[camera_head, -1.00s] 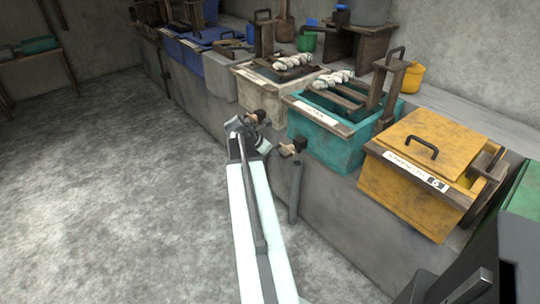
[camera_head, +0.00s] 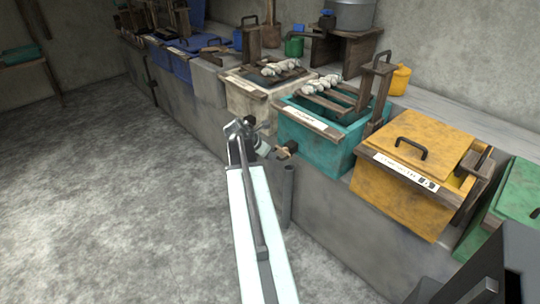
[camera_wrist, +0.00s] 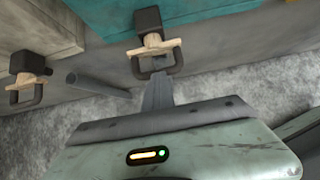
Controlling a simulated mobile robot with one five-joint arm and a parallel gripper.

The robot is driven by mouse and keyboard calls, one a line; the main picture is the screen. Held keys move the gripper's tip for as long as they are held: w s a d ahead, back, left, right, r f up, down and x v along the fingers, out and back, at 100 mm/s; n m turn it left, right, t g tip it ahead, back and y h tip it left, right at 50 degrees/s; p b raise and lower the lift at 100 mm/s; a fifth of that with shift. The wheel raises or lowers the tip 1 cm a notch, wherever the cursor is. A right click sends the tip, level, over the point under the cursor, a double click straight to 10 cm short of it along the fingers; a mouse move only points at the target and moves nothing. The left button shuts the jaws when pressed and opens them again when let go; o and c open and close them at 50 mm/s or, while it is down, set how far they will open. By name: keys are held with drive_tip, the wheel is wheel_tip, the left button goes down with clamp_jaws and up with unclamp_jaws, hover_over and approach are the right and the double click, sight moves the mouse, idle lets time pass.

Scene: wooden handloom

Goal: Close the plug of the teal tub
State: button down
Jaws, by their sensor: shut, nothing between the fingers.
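The teal tub (camera_head: 322,152) stands on the ledge right of centre in the head view. Its plug (camera_head: 287,149), dark with a pale wooden part, sticks out low on its front. My gripper (camera_head: 264,148) is shut and empty, just left of this plug, with a small gap appearing between them. In the wrist view my narrow gripper tip (camera_wrist: 158,84) points at a plug with a wooden crosspiece and a black loop (camera_wrist: 153,45). The tip is very close to the loop; contact cannot be told. A teal wall (camera_wrist: 200,10) lies above it. I cannot tell how far the plug is turned.
A cream tub (camera_head: 254,99) stands left of the teal one, a yellow tub (camera_head: 397,197) right of it. A grey pipe (camera_head: 288,196) stands below the teal tub's plug. A second plug (camera_wrist: 27,72) shows at left in the wrist view. The floor (camera_head: 120,190) at left is clear.

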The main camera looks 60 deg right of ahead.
drive_tip(key=a+f+p+v, duration=0.1)
drive_tip(key=p+v, duration=0.7)
drive_tip(key=v, duration=0.5)
drive_tip(key=shift+w+a+f+p, duration=0.15)
drive_tip(key=shift+w+a+p, duration=0.15)
drive_tip(key=shift+a, duration=0.15)
